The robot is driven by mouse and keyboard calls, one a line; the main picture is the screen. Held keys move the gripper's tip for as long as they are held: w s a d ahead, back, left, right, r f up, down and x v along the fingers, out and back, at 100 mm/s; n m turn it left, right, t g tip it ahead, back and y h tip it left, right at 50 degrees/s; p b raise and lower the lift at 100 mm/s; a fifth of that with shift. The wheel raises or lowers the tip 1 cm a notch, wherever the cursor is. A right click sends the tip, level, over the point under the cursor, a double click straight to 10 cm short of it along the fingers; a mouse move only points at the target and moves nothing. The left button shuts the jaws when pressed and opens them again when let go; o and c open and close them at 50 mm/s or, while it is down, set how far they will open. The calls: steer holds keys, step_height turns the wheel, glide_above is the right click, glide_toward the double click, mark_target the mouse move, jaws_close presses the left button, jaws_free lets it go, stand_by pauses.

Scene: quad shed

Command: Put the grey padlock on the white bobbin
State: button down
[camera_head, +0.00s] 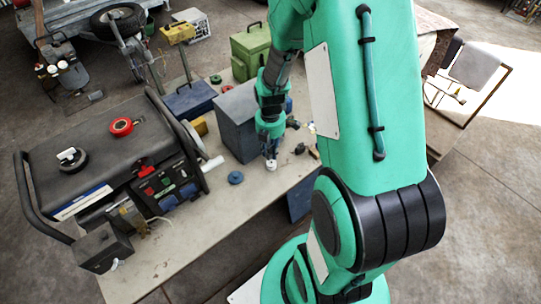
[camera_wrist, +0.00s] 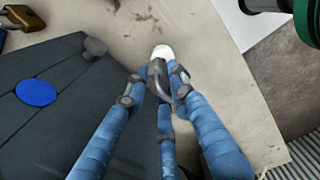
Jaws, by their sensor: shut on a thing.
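My gripper (camera_head: 269,148) reaches down over the workbench beside a grey-blue box. In the wrist view its blue fingers (camera_wrist: 160,88) are closed around the grey padlock (camera_wrist: 157,70). The padlock's shackle shows between the fingers, and its body is partly hidden. The white bobbin (camera_wrist: 162,52) shows just past the padlock, partly covered by it; in the head view the bobbin (camera_head: 271,164) is on the bench directly below the fingertips. I cannot tell whether padlock and bobbin touch.
The grey-blue box (camera_head: 238,123) stands close left of my gripper. A generator (camera_head: 110,160) fills the bench's left side. A blue disc (camera_head: 235,177) lies on the bench (camera_head: 205,225). Small dark items (camera_head: 300,148) lie to the right. The front bench strip is clear.

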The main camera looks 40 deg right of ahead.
mark_target(271, 156)
steer(key=shift+f+b, duration=0.45)
steer(key=shift+f, duration=1.3)
steer(key=shift+f, duration=0.15)
steer(key=c, duration=1.5)
jaws_free()
steer(key=shift+o, duration=0.2)
step_height(271, 156, up, 12)
steer(key=shift+r+p, duration=0.15)
steer(key=shift+p, duration=1.1)
